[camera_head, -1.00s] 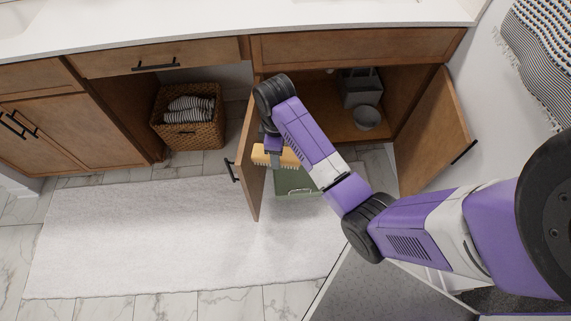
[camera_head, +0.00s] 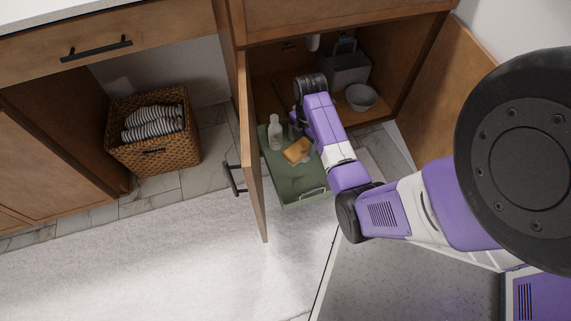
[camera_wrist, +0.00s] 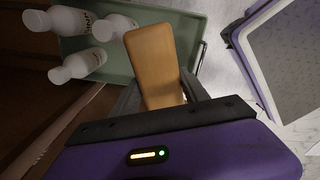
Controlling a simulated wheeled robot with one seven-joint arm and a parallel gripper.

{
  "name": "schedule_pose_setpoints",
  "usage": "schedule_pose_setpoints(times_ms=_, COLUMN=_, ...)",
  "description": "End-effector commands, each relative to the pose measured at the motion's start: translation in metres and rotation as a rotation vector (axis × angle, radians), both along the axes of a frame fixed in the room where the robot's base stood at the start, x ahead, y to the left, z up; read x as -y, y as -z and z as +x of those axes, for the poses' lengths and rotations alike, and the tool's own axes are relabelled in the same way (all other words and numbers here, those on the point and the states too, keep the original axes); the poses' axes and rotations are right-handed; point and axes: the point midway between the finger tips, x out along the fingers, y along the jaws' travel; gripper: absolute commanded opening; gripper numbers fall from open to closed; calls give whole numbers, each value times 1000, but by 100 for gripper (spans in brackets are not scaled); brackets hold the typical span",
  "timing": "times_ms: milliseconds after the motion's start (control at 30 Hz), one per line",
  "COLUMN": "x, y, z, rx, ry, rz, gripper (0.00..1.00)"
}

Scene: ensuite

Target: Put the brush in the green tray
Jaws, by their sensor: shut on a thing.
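The brush, with a tan wooden back (camera_head: 297,150), is held in my gripper (camera_head: 299,138) over the green tray (camera_head: 292,182). The tray is pulled out at the front of the open cabinet, between its doors. In the wrist view the brush (camera_wrist: 154,65) is between my gripper's fingers (camera_wrist: 160,95), which are shut on it. The green tray (camera_wrist: 146,30) shows behind it. I cannot tell whether the brush touches the tray floor. White bottles (camera_wrist: 77,66) stand in the tray beside the brush; one also shows in the head view (camera_head: 275,132).
The left cabinet door (camera_head: 252,150) stands open close beside the tray; the right door (camera_head: 447,95) is open too. A grey caddy (camera_head: 347,72) and a bowl (camera_head: 361,97) are inside the cabinet. A wicker basket (camera_head: 153,132) stands at left.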

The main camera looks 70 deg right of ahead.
Motion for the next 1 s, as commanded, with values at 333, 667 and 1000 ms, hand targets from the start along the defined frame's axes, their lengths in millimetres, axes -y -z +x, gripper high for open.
schedule_pose_setpoints(times_ms=333, x=3, y=64, z=-5, rx=-2, ry=-15, rz=3, gripper=7)
schedule_pose_setpoints(times_ms=667, x=3, y=141, z=-4, rx=-1, ry=-15, rz=2, gripper=7)
schedule_pose_setpoints(times_ms=1000, x=3, y=168, z=-4, rx=0, ry=-14, rz=0, gripper=7)
